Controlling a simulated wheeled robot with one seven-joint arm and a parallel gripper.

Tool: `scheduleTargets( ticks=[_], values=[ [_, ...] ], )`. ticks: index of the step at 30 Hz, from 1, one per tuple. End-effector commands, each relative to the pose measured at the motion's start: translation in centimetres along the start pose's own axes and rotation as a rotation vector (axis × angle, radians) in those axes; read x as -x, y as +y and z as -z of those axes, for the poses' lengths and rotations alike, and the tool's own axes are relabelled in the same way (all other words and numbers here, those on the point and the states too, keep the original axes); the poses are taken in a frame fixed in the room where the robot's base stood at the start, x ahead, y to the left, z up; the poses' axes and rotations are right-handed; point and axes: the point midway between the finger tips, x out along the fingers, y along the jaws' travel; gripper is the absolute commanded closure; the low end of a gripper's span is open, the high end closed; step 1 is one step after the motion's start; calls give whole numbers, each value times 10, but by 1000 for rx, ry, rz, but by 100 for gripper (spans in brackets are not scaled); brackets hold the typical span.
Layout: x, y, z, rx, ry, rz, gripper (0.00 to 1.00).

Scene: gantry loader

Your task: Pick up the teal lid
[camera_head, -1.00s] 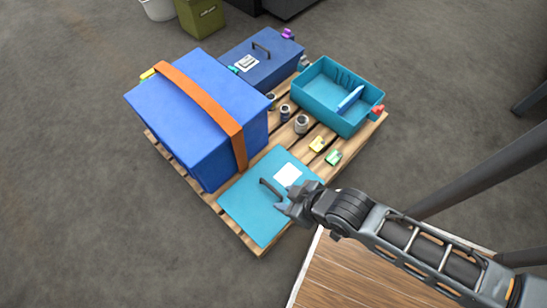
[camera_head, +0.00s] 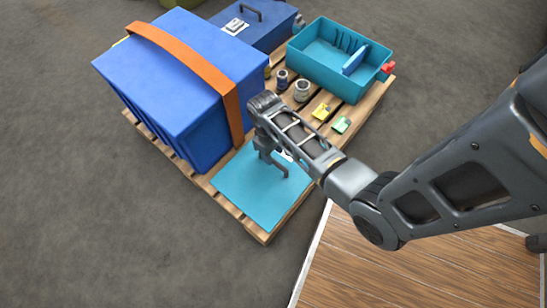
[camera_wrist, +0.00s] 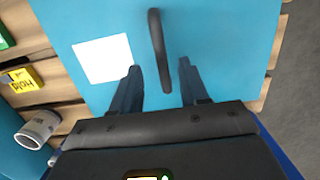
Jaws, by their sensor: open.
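The teal lid (camera_head: 257,196) lies flat on the near corner of the wooden pallet, and it fills much of the wrist view (camera_wrist: 225,40). Its dark bar handle (camera_wrist: 158,50) stands up from its top, beside a white label (camera_wrist: 103,58). My gripper (camera_wrist: 160,66) is open above the lid, pointing down. In the wrist view the near end of the handle lies between the two fingers, with a gap on each side. In the head view my wrist and forearm hide part of the lid and most of the label. Contact with the handle cannot be told.
A large blue box (camera_head: 180,75) with an orange strap (camera_head: 190,58) stands close beside the lid. A teal open bin (camera_head: 318,62), a dark blue case (camera_head: 262,32), jars (camera_head: 302,91) and small yellow (camera_head: 322,111) and green (camera_head: 341,124) pieces share the pallet (camera_head: 263,237).

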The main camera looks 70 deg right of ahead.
Motion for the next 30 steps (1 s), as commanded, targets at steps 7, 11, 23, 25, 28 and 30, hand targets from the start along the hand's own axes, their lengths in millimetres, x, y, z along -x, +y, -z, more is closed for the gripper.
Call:
scheduleTargets(
  ticks=[7, 11, 23, 25, 28, 30],
  values=[
    [-22, -1, 2, 0, 2, 0, 56],
    [-40, -1, 3, -1, 1, 0, 56],
    [-58, -2, 3, 1, 3, 0, 56],
    [-58, -2, 3, 1, 3, 0, 61],
    [-58, -2, 3, 1, 3, 0, 71],
    [-58, -2, 3, 1, 3, 0, 78]
  ],
)
